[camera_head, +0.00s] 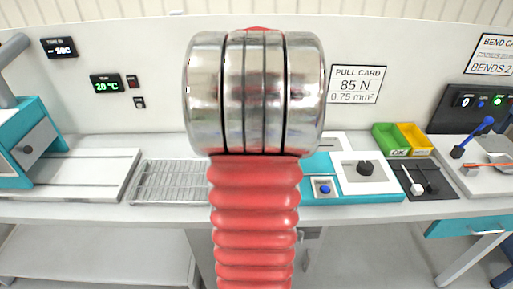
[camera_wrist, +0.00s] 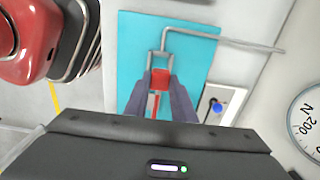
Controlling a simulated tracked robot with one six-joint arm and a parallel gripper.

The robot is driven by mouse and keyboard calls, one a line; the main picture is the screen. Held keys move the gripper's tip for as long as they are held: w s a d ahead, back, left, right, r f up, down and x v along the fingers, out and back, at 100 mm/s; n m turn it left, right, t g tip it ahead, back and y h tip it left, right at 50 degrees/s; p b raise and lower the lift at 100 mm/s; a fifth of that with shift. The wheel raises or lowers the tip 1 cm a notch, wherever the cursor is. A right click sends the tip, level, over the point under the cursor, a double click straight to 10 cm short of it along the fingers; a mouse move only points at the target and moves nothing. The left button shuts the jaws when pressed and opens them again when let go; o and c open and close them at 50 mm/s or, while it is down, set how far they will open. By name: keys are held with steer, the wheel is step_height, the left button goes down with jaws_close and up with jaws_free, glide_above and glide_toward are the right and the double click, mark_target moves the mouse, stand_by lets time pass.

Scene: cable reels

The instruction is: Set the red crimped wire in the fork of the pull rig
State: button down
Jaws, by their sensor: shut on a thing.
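In the wrist view my gripper (camera_wrist: 160,92) is shut on the red crimped wire (camera_wrist: 154,106), which runs between the dark fingers. A red block (camera_wrist: 160,79) shows at the fingertips, in line with the grey metal fork (camera_wrist: 161,56) of the pull rig. The fork stands over the rig's teal plate (camera_wrist: 200,75). I cannot tell whether the wire sits between the prongs or above them. In the head view the teal pull rig (camera_head: 385,196) is partly hidden behind my arm, which also hides my gripper and the wire.
A bent grey rod (camera_wrist: 250,46) crosses beside the fork. A blue button (camera_wrist: 217,107) and a dial (camera_wrist: 306,125) lie to its right. In the head view a wire rack (camera_head: 170,182) is left, and green (camera_head: 386,138) and yellow (camera_head: 414,138) bins are right.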

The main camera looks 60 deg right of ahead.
steer(key=shift+s+f, duration=0.1)
steer(key=shift+s, duration=0.05)
steer(key=shift+f, duration=0.15)
steer(key=shift+s+f, duration=0.1)
steer(key=shift+f, duration=2.1)
steer(key=shift+f, duration=1.35)
steer(key=c, duration=1.4)
jaws_free()
steer(key=shift+f, duration=0.1)
